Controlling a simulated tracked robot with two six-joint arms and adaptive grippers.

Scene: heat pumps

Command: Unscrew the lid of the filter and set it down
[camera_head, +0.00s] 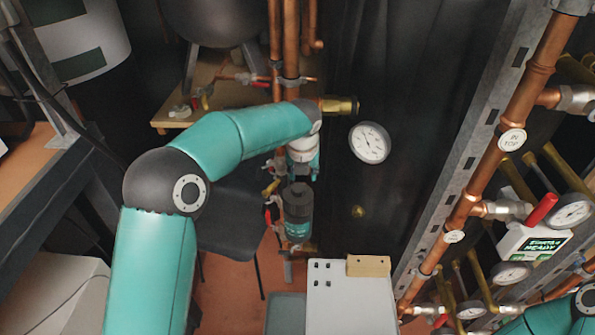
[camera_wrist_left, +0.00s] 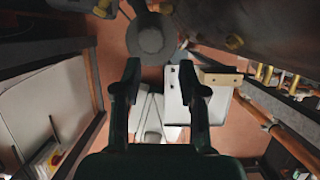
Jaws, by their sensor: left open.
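In the left wrist view a round grey shape (camera_wrist_left: 152,38), which looks like the filter from above, lies beyond the fingertips.
Vertical copper pipes (camera_head: 291,45) run behind my left gripper. A round gauge (camera_head: 369,143) is close to its right. A white box (camera_head: 350,295) stands below right of the filter. A metal rail with pipes and more gauges (camera_head: 571,212) fills the right side.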

